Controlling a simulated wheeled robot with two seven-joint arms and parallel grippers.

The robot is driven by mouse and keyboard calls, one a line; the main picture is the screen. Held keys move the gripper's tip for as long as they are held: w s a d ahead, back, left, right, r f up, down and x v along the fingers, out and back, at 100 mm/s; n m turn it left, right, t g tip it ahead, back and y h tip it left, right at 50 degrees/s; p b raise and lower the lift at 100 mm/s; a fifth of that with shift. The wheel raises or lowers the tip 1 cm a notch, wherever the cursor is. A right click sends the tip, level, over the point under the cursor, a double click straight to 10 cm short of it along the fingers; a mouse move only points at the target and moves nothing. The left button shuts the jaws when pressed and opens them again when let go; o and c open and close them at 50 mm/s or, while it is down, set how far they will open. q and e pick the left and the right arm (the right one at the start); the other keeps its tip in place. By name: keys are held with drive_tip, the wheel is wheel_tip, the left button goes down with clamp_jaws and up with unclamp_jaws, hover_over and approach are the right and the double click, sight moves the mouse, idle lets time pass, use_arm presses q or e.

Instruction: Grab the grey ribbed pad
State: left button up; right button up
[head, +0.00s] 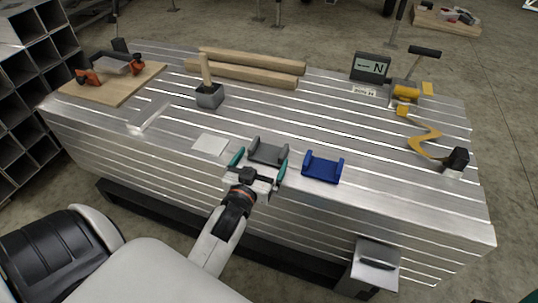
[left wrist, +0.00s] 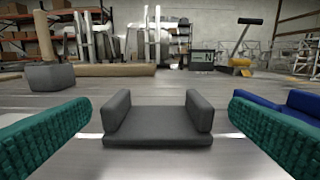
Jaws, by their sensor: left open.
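The grey ribbed pad (head: 268,152) lies on the metal table near its front edge. It has a flat base with a raised block at each side, and it also shows in the left wrist view (left wrist: 158,126). My left gripper (head: 259,159) is open, with its teal fingers on either side of the pad. In the left wrist view both fingers stand apart from the pad, with gaps left and right. A blue pad (head: 323,168) of similar shape lies just to the right. My right gripper is not in view.
A light square plate (head: 211,144) lies left of the pad. A grey block with a wooden handle (head: 209,95), wooden beams (head: 250,70), a display marked N (head: 371,66) and a yellow tool (head: 405,92) stand farther back.

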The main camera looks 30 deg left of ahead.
sight(271, 148)
use_arm(q)
drive_tip(key=x, duration=0.3)
drive_tip(key=shift+b, duration=0.3)
drive_tip(key=b+x, duration=0.1)
drive_tip(key=x, duration=0.1)
drive_tip(key=b+x, duration=0.1)
drive_tip(key=x, duration=0.1)
drive_tip(key=shift+a+f, duration=0.1)
drive_tip(key=shift+f, duration=0.15)
drive_tip(key=shift+w+a, duration=0.1)
drive_tip(key=shift+w, duration=0.35)
drive_tip(key=shift+r, duration=0.1)
